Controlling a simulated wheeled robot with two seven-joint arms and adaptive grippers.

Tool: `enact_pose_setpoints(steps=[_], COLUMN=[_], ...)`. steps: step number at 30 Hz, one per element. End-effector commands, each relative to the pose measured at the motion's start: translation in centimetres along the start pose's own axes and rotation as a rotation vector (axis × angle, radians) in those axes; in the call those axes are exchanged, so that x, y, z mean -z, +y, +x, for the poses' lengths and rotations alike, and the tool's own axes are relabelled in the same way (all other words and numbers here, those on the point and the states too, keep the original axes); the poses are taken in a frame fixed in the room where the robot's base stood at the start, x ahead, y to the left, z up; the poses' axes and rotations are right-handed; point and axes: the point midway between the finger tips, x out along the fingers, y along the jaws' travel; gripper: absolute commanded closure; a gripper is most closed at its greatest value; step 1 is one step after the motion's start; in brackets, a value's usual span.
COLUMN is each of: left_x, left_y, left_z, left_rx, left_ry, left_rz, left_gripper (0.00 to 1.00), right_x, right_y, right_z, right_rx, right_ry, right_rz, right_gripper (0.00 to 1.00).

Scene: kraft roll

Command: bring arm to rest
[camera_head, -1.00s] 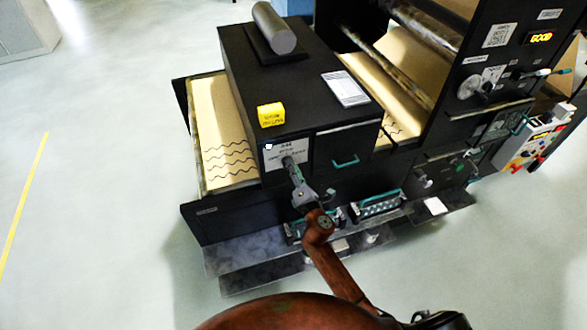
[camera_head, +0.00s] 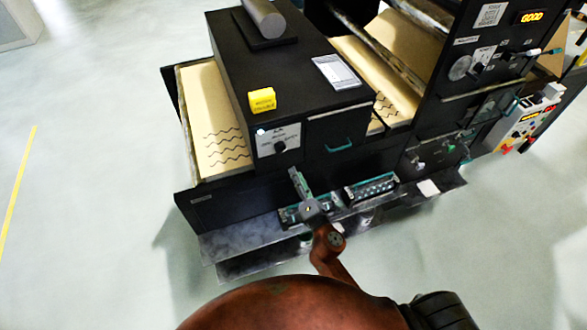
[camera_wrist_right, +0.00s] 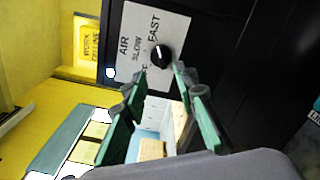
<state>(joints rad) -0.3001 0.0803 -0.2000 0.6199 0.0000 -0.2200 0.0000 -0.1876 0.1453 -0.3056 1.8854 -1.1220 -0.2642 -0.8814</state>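My right gripper (camera_head: 297,178) is in front of the black machine, below its white label plate. In the right wrist view the two green-padded fingers (camera_wrist_right: 158,82) are apart with nothing held between them. The black knob (camera_wrist_right: 160,55) on the plate (camera_wrist_right: 128,38) marked AIR, SLOW and FAST lies just beyond the fingertips, apart from them. The knob also shows in the head view (camera_head: 280,146), uncovered. A white pointer mark shows on it, but its exact setting is hard to read. My left gripper is not in view.
A yellow block (camera_head: 262,100), a grey cylinder (camera_head: 264,18) and a white-framed panel (camera_head: 336,72) are on the machine top. A teal drawer handle (camera_head: 338,146) is right of the plate. Metal ledges (camera_head: 250,262) jut out low down. The floor (camera_head: 90,200) at left is open.

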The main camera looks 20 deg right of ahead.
Motion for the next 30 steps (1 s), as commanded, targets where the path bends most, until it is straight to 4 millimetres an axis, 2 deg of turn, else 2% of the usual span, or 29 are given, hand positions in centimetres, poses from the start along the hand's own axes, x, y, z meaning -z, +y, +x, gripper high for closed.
enact_pose_setpoints(steps=[4, 20, 23, 25, 29, 30], left_x=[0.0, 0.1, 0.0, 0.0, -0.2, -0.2], left_y=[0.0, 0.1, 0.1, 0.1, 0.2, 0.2], left_z=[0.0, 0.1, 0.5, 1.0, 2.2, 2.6], left_rx=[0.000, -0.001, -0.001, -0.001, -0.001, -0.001], left_ry=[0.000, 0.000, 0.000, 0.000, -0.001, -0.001], left_rz=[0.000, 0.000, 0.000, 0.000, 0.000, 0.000], left_gripper=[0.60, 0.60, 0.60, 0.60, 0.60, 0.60], right_x=[0.0, 0.1, 1.0, 2.3, 5.5, 6.5], right_y=[0.0, -0.4, -2.6, -5.8, -14.3, -17.1], right_z=[-0.6, -0.5, -0.4, -0.3, -0.8, -1.3], right_rx=[0.000, 0.005, 0.038, 0.085, 0.216, 0.262], right_ry=[0.000, 0.002, 0.016, 0.034, 0.069, 0.076], right_rz=[0.000, 0.005, 0.040, 0.093, 0.239, 0.290], right_gripper=[0.73, 0.73, 0.73, 0.73, 0.73, 0.73])
